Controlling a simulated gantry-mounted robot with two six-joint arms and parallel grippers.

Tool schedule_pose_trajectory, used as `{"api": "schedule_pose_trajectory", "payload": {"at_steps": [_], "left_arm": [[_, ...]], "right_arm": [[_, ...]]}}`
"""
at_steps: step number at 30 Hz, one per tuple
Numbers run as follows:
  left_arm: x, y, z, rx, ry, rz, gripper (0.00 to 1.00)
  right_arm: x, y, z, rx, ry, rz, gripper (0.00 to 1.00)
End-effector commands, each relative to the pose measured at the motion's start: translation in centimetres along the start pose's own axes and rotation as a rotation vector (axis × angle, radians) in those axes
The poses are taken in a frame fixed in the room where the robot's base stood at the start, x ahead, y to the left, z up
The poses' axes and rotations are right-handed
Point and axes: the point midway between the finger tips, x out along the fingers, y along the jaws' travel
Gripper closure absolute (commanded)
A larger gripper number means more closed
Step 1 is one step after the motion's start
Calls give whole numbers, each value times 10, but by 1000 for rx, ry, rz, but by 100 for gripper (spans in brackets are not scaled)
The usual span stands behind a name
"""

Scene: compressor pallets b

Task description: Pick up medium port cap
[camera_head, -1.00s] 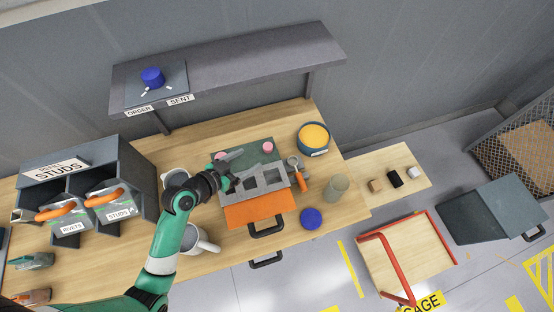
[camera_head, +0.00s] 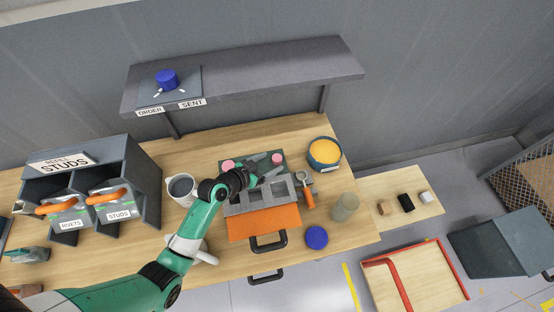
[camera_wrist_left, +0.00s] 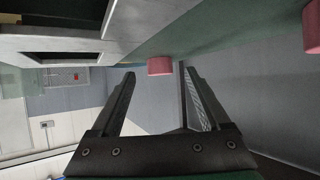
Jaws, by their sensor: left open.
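Two pink caps lie on a dark green mat (camera_head: 240,161) at the back of the bench. One cap (camera_head: 277,158) is at the right and the other (camera_head: 228,165) is at the left; I cannot tell which is the medium port cap. My left gripper (camera_head: 270,165) is open, with its fingers reaching right over the mat close to the right-hand cap. In the left wrist view a pink cap (camera_wrist_left: 160,66) shows just beyond and between the open fingertips (camera_wrist_left: 159,74), not gripped. Another pink cap (camera_wrist_left: 312,28) is cut off at the right edge. My right gripper is not in view.
An orange-handled tool (camera_head: 307,197), a yellow-topped tub (camera_head: 324,151) and a blue disc (camera_head: 316,238) are to the right. A grey shelf (camera_head: 270,75) overhangs behind.

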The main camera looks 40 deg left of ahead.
Motion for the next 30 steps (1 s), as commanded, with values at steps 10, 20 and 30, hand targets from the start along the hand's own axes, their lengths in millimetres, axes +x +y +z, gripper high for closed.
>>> {"api": "schedule_pose_trajectory", "payload": {"at_steps": [10, 20, 30], "left_arm": [[21, 0, 0, -1, 1, 0, 20], [21, 0, 0, -1, 0, 0, 73], [21, 0, 0, -1, 0, 0, 100]], "right_arm": [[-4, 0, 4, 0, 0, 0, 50], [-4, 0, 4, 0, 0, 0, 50], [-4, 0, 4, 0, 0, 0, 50]]}}
